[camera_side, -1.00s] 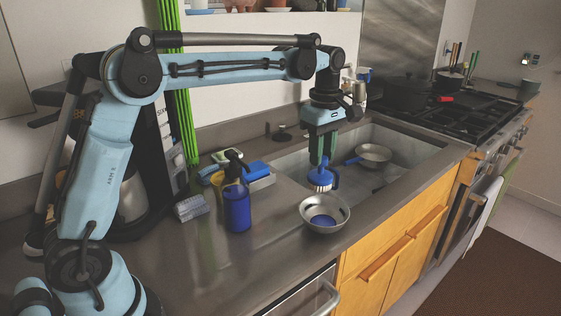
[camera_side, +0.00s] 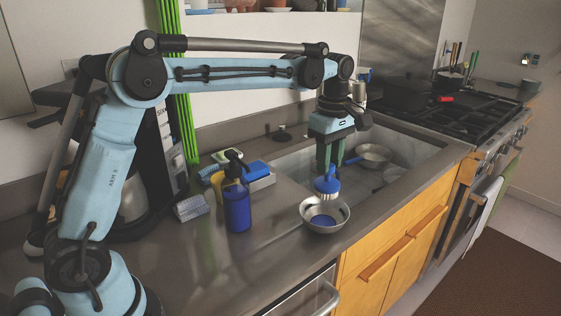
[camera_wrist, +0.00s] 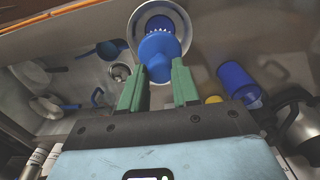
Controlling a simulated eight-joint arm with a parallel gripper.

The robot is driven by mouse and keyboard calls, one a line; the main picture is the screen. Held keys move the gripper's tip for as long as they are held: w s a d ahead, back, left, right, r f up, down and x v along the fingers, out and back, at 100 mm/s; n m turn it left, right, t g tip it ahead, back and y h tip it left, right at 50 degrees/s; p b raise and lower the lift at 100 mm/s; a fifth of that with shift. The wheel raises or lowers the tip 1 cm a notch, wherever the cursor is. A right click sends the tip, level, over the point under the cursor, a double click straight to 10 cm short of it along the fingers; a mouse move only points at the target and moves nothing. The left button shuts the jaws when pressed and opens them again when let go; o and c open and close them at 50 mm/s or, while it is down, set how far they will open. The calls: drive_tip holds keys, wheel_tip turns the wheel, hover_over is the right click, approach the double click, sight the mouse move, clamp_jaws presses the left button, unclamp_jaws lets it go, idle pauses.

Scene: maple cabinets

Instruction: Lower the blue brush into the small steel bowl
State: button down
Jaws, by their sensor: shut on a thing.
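The blue brush (camera_side: 327,184) has a round blue head with pale bristles pointing down. My gripper (camera_side: 330,160) is shut on it from above.
A blue pump bottle (camera_side: 237,206) stands left of the bowl. Behind is the sink (camera_side: 415,150) with a blue-handled pan (camera_side: 374,155). The counter before the bottle is clear.

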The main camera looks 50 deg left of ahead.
sight(327, 181)
drive_tip(key=shift+f, duration=2.2)
drive_tip(key=shift+f, duration=2.35)
idle(0.6)
drive_tip(key=c, duration=0.8)
unclamp_jaws()
drive_tip(key=shift+o, duration=0.2)
drive_tip(key=shift+r, duration=0.1)
